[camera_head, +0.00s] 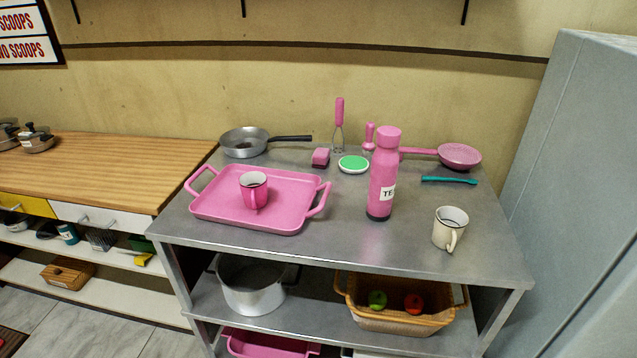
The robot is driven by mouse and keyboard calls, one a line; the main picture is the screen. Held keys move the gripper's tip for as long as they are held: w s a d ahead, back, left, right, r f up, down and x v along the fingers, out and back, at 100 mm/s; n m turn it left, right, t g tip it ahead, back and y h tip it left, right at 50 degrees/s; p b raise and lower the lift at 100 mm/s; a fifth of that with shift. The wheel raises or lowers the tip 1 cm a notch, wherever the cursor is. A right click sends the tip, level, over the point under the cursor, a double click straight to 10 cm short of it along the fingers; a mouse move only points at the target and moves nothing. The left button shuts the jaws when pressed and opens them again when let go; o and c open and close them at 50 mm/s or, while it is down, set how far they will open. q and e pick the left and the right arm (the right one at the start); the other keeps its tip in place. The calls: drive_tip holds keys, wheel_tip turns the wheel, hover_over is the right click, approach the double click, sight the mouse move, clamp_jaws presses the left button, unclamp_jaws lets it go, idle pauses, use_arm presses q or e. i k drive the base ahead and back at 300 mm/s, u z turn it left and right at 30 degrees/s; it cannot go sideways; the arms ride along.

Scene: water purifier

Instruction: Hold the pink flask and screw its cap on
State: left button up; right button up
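The pink flask (383,180) stands upright on the grey metal table (330,245), right of the middle. It has a white label and a dark base. Its pink cap (388,136) sits on top of the flask; I cannot tell whether it is screwed tight. Neither of my grippers is in view, and nothing touches the flask.
A pink tray (222,203) with a pink mug (254,190) is left of the flask. A white mug (450,228) stands to its right near the front edge. Pans (460,156) and utensils lie behind. A grey cabinet (575,150) borders the right side.

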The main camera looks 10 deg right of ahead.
sight(385, 161)
drive_tip(key=u, duration=1)
drive_tip(key=k, duration=0.8)
drive_tip(key=z, duration=1.25)
drive_tip(key=i, duration=0.35)
drive_tip(key=z, duration=0.1)
